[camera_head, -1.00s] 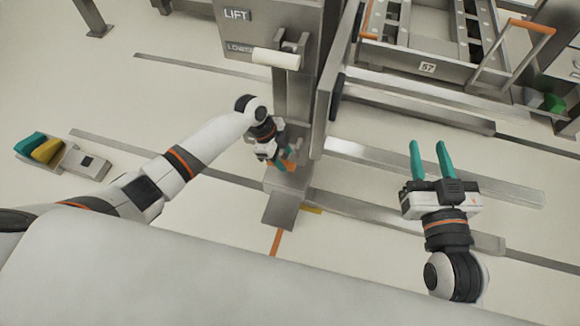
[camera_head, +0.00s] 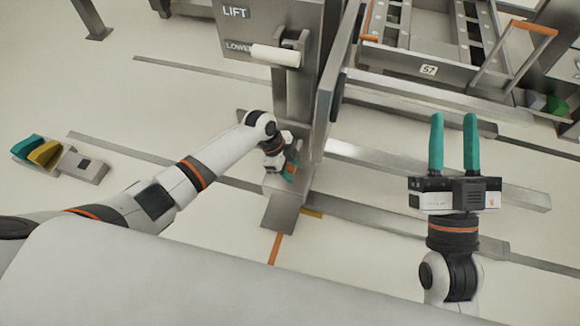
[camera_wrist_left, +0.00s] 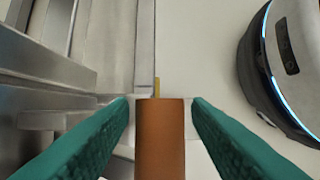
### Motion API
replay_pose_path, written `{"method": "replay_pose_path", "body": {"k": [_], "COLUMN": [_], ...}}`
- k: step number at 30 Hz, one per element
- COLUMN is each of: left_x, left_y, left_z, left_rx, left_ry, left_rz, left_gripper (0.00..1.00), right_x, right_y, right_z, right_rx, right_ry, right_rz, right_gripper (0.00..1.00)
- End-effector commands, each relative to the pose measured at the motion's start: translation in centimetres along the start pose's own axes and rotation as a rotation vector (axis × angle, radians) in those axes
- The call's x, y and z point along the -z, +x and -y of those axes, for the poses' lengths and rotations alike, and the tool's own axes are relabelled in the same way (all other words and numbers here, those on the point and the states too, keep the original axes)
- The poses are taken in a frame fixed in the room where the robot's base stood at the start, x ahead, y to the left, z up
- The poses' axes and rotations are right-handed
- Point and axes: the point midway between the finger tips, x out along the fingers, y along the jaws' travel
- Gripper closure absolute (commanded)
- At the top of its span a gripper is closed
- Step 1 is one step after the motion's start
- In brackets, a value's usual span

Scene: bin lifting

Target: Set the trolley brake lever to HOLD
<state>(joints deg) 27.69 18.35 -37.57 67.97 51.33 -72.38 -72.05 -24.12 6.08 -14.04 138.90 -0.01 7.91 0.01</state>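The orange brake lever (camera_wrist_left: 160,140) stands between the two teal fingers of my left gripper in the left wrist view. A narrow gap shows on each side of it, so the fingers are around it rather than clamped. In the head view my left gripper (camera_head: 291,165) is low at the foot of the trolley column, and the lever (camera_head: 290,171) is mostly hidden by it. The HOLD marking cannot be read. My right gripper (camera_head: 453,118) is open and empty, its fingers pointing up the picture over the floor rails.
The trolley post (camera_head: 293,95) carries LIFT and LOWER labels and a white handle (camera_head: 275,56). A bin marked 57 (camera_head: 428,70) with an orange handle stands at upper right. A dark rounded body (camera_wrist_left: 275,70) shows in the wrist view.

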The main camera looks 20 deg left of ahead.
Motion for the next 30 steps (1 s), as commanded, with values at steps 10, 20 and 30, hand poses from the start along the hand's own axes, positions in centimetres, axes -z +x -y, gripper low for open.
{"method": "replay_pose_path", "body": {"k": [10, 20, 30], "left_x": [0.0, 0.2, 1.1], "left_y": [0.0, 0.4, 2.6], "left_z": [0.0, 0.3, 1.3], "left_rx": [0.000, -0.038, -0.248], "left_ry": [0.000, 0.016, 0.104], "left_rz": [0.000, 0.000, -0.001], "left_gripper": [1.00, 1.00, 1.00], "right_x": [0.0, 0.3, 0.1], "right_y": [0.0, 0.0, -0.1], "right_z": [0.0, 0.0, 0.1], "right_rx": [0.000, 0.000, 0.001], "right_ry": [0.000, 0.000, -0.001], "right_rz": [-0.001, -0.017, 0.003], "right_gripper": [0.64, 0.64, 0.64]}}
